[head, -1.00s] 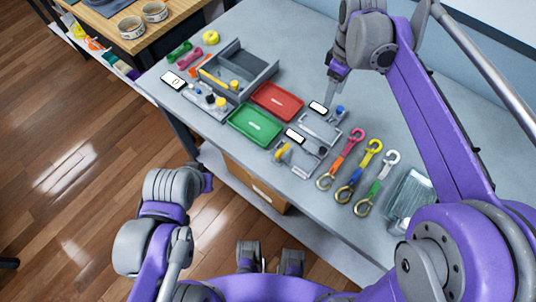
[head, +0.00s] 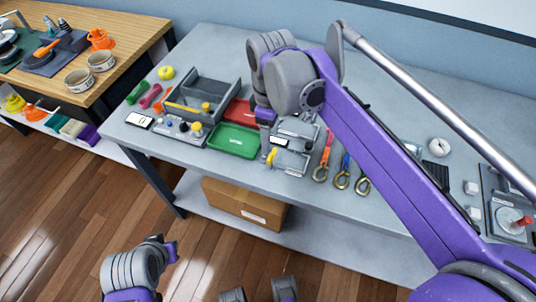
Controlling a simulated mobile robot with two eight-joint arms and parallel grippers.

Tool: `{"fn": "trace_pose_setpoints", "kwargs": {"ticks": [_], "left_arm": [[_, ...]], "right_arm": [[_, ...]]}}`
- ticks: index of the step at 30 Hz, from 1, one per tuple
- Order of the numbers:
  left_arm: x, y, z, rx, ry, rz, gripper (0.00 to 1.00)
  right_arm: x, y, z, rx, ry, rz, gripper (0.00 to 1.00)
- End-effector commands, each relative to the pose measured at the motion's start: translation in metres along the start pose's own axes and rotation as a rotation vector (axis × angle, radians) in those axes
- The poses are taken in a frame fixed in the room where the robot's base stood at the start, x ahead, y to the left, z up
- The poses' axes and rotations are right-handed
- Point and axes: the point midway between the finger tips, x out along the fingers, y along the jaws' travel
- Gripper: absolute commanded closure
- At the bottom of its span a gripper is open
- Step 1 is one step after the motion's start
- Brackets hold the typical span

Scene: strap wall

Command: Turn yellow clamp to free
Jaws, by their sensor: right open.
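A small yellow part (head: 272,157), which looks like the yellow clamp, sits on the left side of a grey fixture (head: 292,163) near the table's front edge. Its exact turn is too small to read. My right gripper (head: 266,142) is open and points down just above and behind the yellow part, near the right edge of the green tray. It looks apart from the yellow part, and its fingertips are hard to make out. The end of my left arm (head: 170,251) is low at the front left, away from the table; its fingers cannot be made out.
A green tray (head: 234,141) and a partly hidden red tray (head: 238,112) lie left of the fixture. A grey bin (head: 215,90) and a panel with knobs (head: 178,128) are further left. Straps with hooks (head: 343,180) lie to the right. A cardboard box (head: 245,205) sits on the shelf below.

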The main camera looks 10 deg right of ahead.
Motion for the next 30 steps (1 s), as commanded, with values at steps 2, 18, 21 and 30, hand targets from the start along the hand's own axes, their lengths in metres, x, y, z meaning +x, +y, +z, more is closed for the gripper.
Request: {"fn": "trace_pose_setpoints", "kwargs": {"ticks": [2, 18, 21, 30], "left_arm": [[0.003, 0.0, 0.002, 0.0, -0.001, 0.0, 1.0], [0.009, 0.0, 0.005, 0.0, -0.003, 0.0, 1.0], [0.009, 0.0, 0.005, 0.0, -0.003, 0.0, 1.0], [0.009, 0.0, 0.005, 0.0, -0.003, 0.0, 1.0]], "right_arm": [[0.018, 0.0, 0.0, 0.0, 0.0, 0.0, 0.38], [0.078, 0.0, 0.0, 0.0, 0.0, 0.0, 0.38], [0.078, 0.0, 0.0, 0.0, 0.0, 0.0, 0.38], [0.078, 0.0, 0.0, 0.0, 0.0, 0.0, 0.72]]}}
